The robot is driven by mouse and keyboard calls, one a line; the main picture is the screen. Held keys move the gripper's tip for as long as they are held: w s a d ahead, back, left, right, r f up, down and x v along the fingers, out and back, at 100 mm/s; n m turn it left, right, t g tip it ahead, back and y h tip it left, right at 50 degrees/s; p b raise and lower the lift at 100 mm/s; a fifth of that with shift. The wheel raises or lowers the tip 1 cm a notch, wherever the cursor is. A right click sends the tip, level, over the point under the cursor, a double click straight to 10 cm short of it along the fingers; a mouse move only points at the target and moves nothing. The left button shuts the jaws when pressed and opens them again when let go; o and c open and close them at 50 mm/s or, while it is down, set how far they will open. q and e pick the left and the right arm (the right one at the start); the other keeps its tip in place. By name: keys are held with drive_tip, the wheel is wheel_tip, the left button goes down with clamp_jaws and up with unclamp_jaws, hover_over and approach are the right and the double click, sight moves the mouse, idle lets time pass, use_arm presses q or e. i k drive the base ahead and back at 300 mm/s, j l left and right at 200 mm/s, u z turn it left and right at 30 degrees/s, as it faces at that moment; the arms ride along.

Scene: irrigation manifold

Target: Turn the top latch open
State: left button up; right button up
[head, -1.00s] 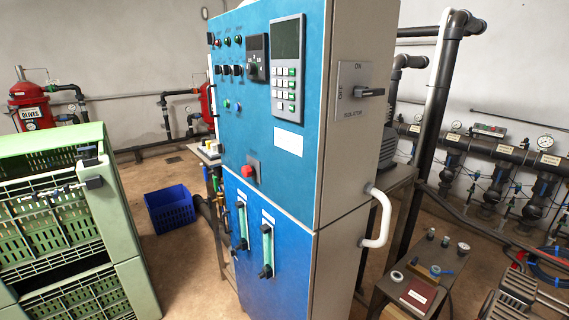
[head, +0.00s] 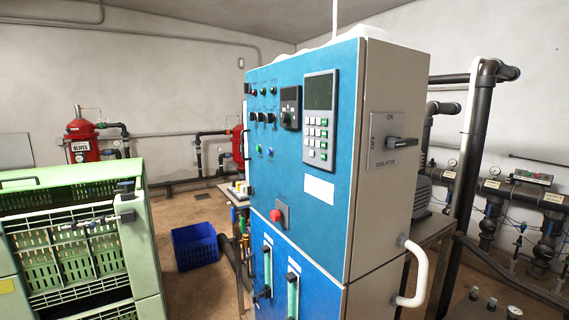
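No part is plainly marked as the top latch, so I cannot tell which one it is. The blue cabinet (head: 275,150) stands upright in the middle. On its grey right side a black isolator handle (head: 402,142) lies roughly level on a plate with lettering. The green slatted crate (head: 75,190) at the left has a small dark fitting (head: 125,186) at its upper right corner. A second dark fitting (head: 126,215) sits just below it, at the end of a thin bar. Neither of my grippers is in view.
A white curved handle (head: 418,272) sticks out from the cabinet's lower right side. A blue basket (head: 195,246) stands on the floor between crate and cabinet, with some bare floor around it. Dark pipes (head: 475,150) rise at the right. A red tank (head: 82,140) stands behind the crate.

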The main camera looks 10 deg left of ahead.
sight(247, 87)
drive_tip(key=i+j+u, duration=0.1)
drive_tip(key=i+j, duration=0.25)
drive_tip(key=j, duration=0.35)
drive_tip(key=i+j+u, duration=0.15)
drive_tip(key=i+j, duration=0.25)
drive_tip(key=j, duration=0.25)
drive_tip(key=i+j+u, duration=0.1)
drive_tip(key=i+j, duration=0.3)
drive_tip(key=j, duration=0.2)
drive_tip(key=i+j+u, duration=0.15)
drive_tip(key=i+j, duration=0.25)
drive_tip(key=j, duration=0.15)
